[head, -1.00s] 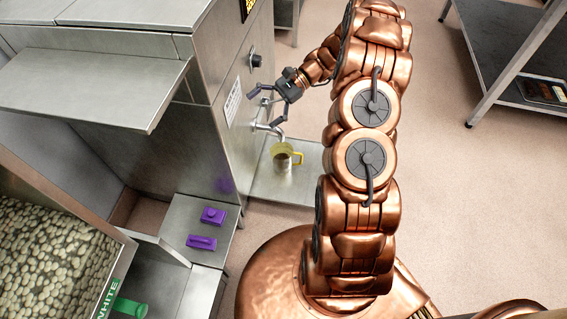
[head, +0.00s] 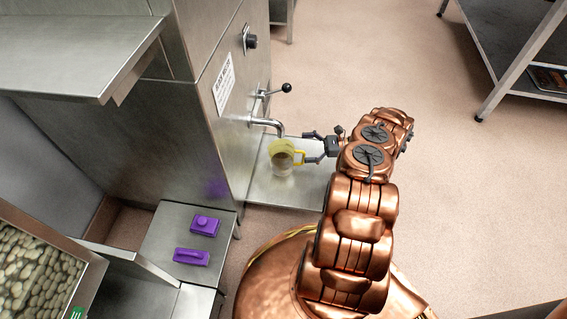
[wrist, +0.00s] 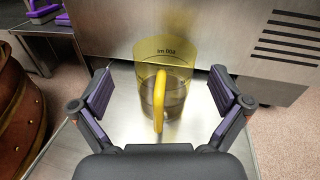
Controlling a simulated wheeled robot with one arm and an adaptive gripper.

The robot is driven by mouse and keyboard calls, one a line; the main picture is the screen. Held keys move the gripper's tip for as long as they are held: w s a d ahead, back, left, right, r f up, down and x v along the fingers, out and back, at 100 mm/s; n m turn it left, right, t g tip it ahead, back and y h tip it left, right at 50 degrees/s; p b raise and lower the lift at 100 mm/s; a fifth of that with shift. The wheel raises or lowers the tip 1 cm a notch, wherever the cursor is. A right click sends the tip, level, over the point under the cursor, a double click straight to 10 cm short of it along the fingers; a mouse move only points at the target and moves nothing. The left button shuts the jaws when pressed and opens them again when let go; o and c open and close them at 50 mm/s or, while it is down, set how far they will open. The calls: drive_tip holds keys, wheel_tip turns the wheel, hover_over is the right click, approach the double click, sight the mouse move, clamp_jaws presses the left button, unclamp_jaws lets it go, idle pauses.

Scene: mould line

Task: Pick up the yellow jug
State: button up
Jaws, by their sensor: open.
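The yellow jug (head: 281,157) is see-through with a yellow handle and stands upright on a metal shelf (head: 262,190), below the spout (head: 268,124). It holds some brownish content. In the wrist view the jug (wrist: 178,80) is straight ahead, its handle facing me, with lettering near its rim. My gripper (head: 311,147) is open at the handle side of the jug. In the wrist view my gripper's purple-padded fingers (wrist: 162,95) are spread on either side of the handle, not closed on anything. Whether they touch the jug cannot be told.
A lever with a black knob (head: 286,88) sits above the spout on the steel machine (head: 215,115). Two purple items (head: 204,225) lie on a side ledge at left. A bin of pale pieces (head: 35,270) is at lower left. Floor is open at right.

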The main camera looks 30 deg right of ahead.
sight(302, 162)
drive_tip(key=shift+m+t+h, duration=0.3)
drive_tip(key=shift+m+t, duration=0.6)
drive_tip(key=f, duration=0.2)
drive_tip(key=s+d+f+b, duration=0.1)
drive_tip(key=f, duration=0.2)
drive_tip(key=s+d+f+b, duration=0.1)
drive_tip(key=f, duration=0.1)
drive_tip(key=shift+f, duration=0.25)
drive_tip(key=shift+x, duration=1.05)
drive_tip(key=shift+w+a+f+b, duration=0.2)
drive_tip(key=shift+w+a+b, duration=0.3)
drive_tip(key=shift+a+b, duration=0.05)
drive_tip(key=shift+b+x, duration=0.75)
drive_tip(key=shift+x, duration=1.15)
drive_tip(key=c, duration=1.5)
